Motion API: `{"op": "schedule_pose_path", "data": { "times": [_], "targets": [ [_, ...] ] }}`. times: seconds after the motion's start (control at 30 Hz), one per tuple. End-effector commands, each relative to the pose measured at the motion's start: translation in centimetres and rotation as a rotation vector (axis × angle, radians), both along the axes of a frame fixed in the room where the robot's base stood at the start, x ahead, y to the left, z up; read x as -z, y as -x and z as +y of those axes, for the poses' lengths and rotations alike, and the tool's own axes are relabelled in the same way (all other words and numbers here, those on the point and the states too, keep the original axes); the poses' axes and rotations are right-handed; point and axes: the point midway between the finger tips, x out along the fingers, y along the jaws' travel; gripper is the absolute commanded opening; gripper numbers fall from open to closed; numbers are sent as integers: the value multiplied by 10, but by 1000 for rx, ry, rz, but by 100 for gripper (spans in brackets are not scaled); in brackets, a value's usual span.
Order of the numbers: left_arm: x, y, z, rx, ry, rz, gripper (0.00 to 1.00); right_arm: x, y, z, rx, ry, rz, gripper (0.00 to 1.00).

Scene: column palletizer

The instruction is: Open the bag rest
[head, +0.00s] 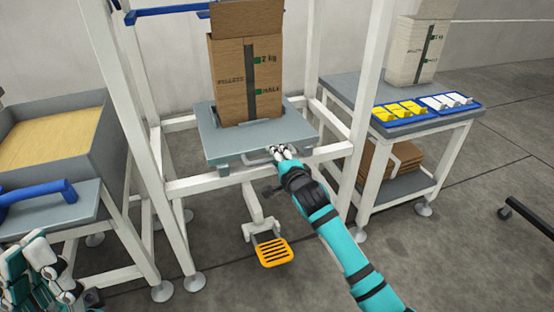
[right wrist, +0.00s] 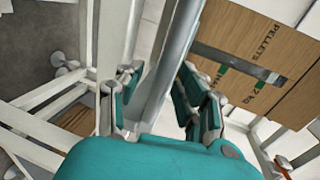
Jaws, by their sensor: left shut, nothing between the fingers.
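The bag rest appears to be the grey platform (head: 222,148) in the white frame, with a pale handle (head: 258,158) on its front edge. A tall cardboard box (head: 246,80) stands upright on it. My right gripper (head: 279,151) is at the right end of the handle. In the right wrist view its fingers (right wrist: 158,95) are apart, on either side of a grey bar (right wrist: 172,60); contact is unclear. My left gripper (head: 38,262) is shut and empty at the lower left, away from the platform.
White frame posts (head: 360,110) flank the platform. An orange pedal (head: 273,252) hangs below it. A side table (head: 440,120) on the right holds blue trays (head: 425,108) and a white stack (head: 418,50). A grey bin (head: 90,125) stands left. Front floor is clear.

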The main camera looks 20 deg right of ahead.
Motion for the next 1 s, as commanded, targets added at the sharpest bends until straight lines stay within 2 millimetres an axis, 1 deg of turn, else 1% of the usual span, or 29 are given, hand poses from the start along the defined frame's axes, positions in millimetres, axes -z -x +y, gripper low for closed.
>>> {"op": "schedule_pose_path", "data": {
  "times": [0.17,0.2,0.47,1.0],
  "targets": [
    [0,0,0,0,0,0,0,0,0,0,0,0,0,37],
    [0,0,0,0,0,0,0,0,0,0,0,0,0,35],
    [0,0,0,0,0,1,0,0,0,0,0,0,0,1],
    [0,0,0,0,-1,2,0,1,0,0,0,0,1,0]
  ]
}}
